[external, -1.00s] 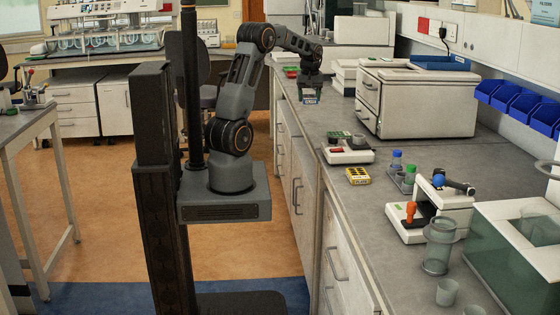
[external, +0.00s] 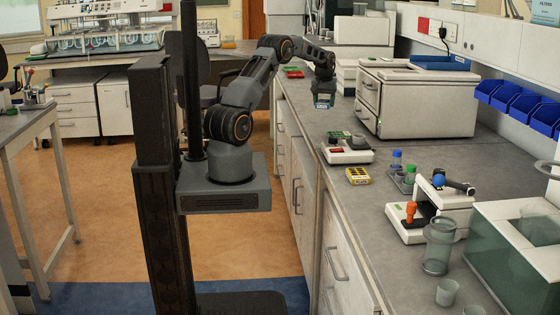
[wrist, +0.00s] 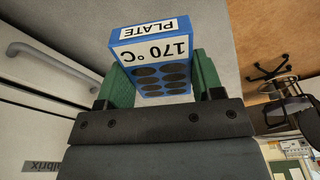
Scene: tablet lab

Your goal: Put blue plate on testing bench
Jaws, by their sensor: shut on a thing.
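The blue plate (wrist: 155,62) has dark round wells and a white label reading "PLATE 170 °C", upside down in the wrist view. My gripper (wrist: 160,85) is shut on it, with a green finger on each side. In the external view my gripper (external: 322,98) points down near the front edge of the long grey bench (external: 400,150), and a small blue part of the plate (external: 322,105) shows under it. The plate looks close to the bench top; I cannot tell whether it touches. I cannot tell which bench is the testing bench.
A white device (external: 347,152) and a yellow block (external: 358,176) lie nearer on the bench. A large white machine (external: 418,98) stands to the right of my gripper. A red and green item (external: 292,72) lies farther back.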

